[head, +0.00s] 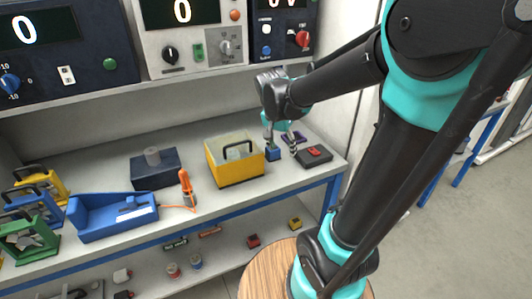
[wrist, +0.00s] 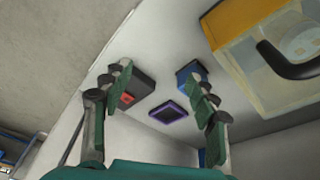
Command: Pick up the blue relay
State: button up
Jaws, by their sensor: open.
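The blue relay (head: 273,153), a small blue block with a dark top, stands on the bench right of the yellow box. In the wrist view the relay (wrist: 189,73) shows partly behind the right finger. My gripper (head: 281,140) is above the bench close to the relay, with one finger over or beside it; the exact gap is hard to tell. In the wrist view my gripper (wrist: 158,80) is open, its fingers wide apart with nothing between the tips. The relay lies toward the right finger, not centred.
A black box with a red part (head: 316,155) and a purple-framed dark piece (wrist: 168,112) lie close by. A yellow box with a clear top and black handle (head: 240,172) stands just left of the relay. The bench's right edge is near. Instrument panels (head: 190,35) rise behind.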

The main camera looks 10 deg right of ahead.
jog(key=w+a+r+m+h, duration=0.2)
jog(key=w+a+r+m, duration=0.4)
jog(key=w+a+r, duration=0.15)
send_near(273, 153)
jog(key=shift+g, duration=0.4)
jog(key=w+d+f, duration=0.1)
jog(key=f, duration=0.2)
jog(key=w+d+f, duration=0.1)
jog(key=f, duration=0.2)
jog(key=w+d+f, duration=0.2)
jog(key=f, duration=0.1)
jog(key=c, duration=1.3)
